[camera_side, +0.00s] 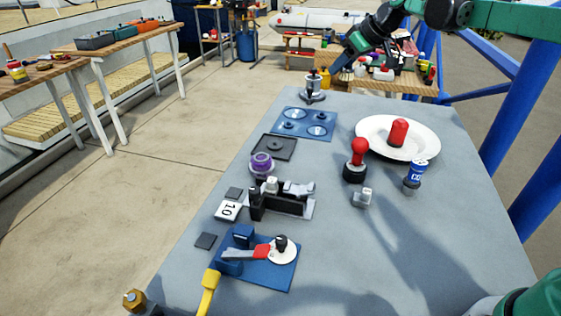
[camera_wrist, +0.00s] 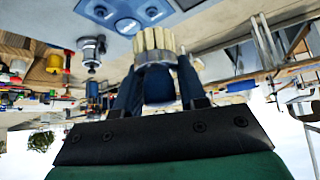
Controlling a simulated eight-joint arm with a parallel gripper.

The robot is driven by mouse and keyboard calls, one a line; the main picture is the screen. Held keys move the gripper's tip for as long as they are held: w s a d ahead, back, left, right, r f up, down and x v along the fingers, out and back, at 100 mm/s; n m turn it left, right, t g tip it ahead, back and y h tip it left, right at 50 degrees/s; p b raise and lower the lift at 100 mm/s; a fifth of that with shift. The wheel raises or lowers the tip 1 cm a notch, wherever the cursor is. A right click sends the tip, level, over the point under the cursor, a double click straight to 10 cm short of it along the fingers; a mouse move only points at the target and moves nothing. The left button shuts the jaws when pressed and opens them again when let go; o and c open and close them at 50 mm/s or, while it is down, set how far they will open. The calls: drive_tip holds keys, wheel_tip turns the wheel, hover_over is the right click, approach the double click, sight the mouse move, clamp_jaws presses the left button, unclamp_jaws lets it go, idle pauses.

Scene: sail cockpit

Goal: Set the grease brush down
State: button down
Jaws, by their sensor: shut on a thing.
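The grease brush (camera_wrist: 153,42) shows in the wrist view as a thick cream bristle head on a dark body between my fingers. My gripper (camera_wrist: 157,88) is shut on it. In the side view my gripper (camera_side: 341,68) is at the far end of the grey table (camera_side: 330,215), tilted down to the left. I cannot make out the brush clearly there. The wrist view shows the brush apart from the blue plate with round discs (camera_wrist: 125,14), which also lies on the table in the side view (camera_side: 304,124).
A metal fitting (camera_side: 313,88) stands at the far edge near my gripper. A white plate (camera_side: 426,143) holds a red piece (camera_side: 398,132). A red-knobbed lever (camera_side: 358,160), a blue can (camera_side: 415,176) and a black clamp (camera_side: 280,203) stand nearer. The table's right front is mostly clear.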

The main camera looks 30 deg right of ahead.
drive_tip(key=s+a+m+h, duration=0.2)
drive_tip(key=s+a+m, duration=0.1)
drive_tip(key=a, duration=0.4)
approach(308, 163)
drive_tip(key=shift+m+t, duration=0.3)
drive_tip(key=x, duration=0.6)
drive_tip(key=shift+s+f, duration=0.1)
drive_tip(key=shift+f, duration=0.15)
drive_tip(key=shift+c, duration=2.4)
unclamp_jaws()
